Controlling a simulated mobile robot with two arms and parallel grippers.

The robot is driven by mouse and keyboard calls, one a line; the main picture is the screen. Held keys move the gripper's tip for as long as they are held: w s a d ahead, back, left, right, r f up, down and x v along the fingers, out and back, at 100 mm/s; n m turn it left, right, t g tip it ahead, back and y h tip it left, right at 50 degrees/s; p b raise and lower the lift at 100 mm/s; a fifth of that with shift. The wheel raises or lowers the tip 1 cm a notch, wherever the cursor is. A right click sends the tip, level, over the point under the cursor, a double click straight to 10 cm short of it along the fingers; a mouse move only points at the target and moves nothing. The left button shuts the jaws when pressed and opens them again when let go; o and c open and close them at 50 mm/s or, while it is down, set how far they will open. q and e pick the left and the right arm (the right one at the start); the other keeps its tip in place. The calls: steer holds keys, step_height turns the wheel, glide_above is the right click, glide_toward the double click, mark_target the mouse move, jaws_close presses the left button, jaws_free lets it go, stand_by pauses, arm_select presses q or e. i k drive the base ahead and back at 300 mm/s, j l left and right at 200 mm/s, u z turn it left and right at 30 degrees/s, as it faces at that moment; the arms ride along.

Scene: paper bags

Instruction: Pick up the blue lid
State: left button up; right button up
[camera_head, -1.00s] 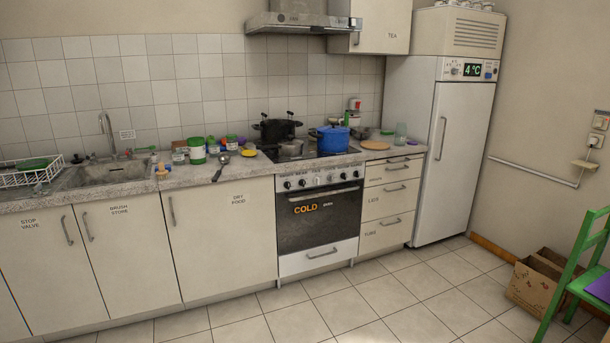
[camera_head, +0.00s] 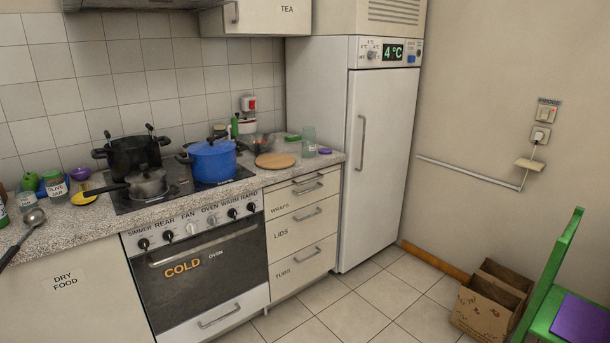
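A blue pot (camera_head: 214,166) stands on the right part of the stove top. What looks like a blue lid (camera_head: 209,147) sits on it, with a small knob on top; the pot and lid are the same blue, so the edge between them is hard to tell. A drawer labelled LIDS (camera_head: 300,228) is shut, and what it holds is hidden. Neither of my grippers is in view.
A black pot (camera_head: 134,156) and a grey saucepan (camera_head: 148,183) share the stove. A round wooden board (camera_head: 275,161) and a glass jar (camera_head: 309,143) stand on the counter. A cardboard box (camera_head: 485,310) and a green chair (camera_head: 545,300) are at the right. The tiled floor ahead is clear.

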mark_target(211, 146)
steer(key=i+u, duration=0.25)
steer(key=i, duration=0.2)
steer(key=i+l+u, duration=0.25)
steer(key=i, duration=0.15)
steer(key=i+l+u, duration=0.2)
steer(key=i, duration=0.2)
